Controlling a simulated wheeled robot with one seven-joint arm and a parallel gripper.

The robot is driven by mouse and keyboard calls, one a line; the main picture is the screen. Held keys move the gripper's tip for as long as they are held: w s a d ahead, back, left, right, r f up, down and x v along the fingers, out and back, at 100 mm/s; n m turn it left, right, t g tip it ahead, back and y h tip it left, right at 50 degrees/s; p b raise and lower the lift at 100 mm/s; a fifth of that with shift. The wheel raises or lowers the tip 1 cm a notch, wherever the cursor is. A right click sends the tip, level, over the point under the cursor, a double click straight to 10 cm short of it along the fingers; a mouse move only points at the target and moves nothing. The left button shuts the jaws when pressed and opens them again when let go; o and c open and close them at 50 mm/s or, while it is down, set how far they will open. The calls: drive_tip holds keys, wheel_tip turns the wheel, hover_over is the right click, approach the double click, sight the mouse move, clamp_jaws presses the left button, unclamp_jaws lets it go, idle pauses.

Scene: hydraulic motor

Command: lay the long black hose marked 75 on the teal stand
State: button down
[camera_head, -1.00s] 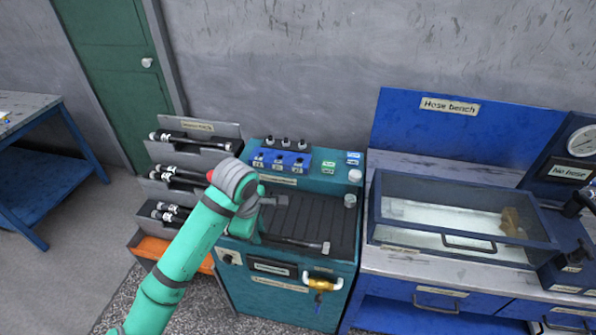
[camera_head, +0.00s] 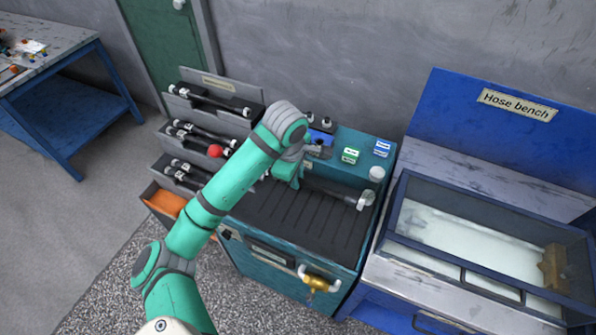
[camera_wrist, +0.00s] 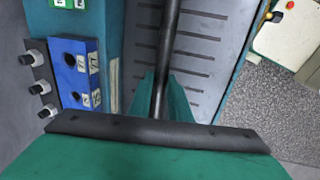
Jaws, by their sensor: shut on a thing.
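The long black hose (camera_head: 335,188) runs across the teal stand (camera_head: 262,262), towards the back of its black ribbed top. Its pale right end fitting (camera_head: 366,200) shows, but my arm hides the left part. No 75 mark is readable. My gripper (camera_head: 287,180) is over the rear left of the stand. In the wrist view, my gripper (camera_wrist: 158,98) is shut on the hose (camera_wrist: 168,45), which passes between the teal fingers above the ribbed top (camera_wrist: 200,58). I cannot tell whether the hose touches the top.
A grey rack (camera_head: 255,106) with several hoses stands left of the stand, with an orange bin (camera_head: 165,203) at its bottom. A blue hose bench (camera_head: 455,165) with a clear-topped tank stands at right.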

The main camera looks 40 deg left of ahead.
drive_tip(key=f, duration=0.3)
drive_tip(key=shift+s+d+f, duration=0.1)
drive_tip(key=shift+s+f, duration=0.1)
drive_tip(key=shift+s, duration=0.1)
drive_tip(key=shift+f, duration=1.85)
drive_tip(key=shift+w, duration=0.2)
drive_tip(key=shift+s, duration=0.15)
drive_tip(key=shift+d, duration=0.15)
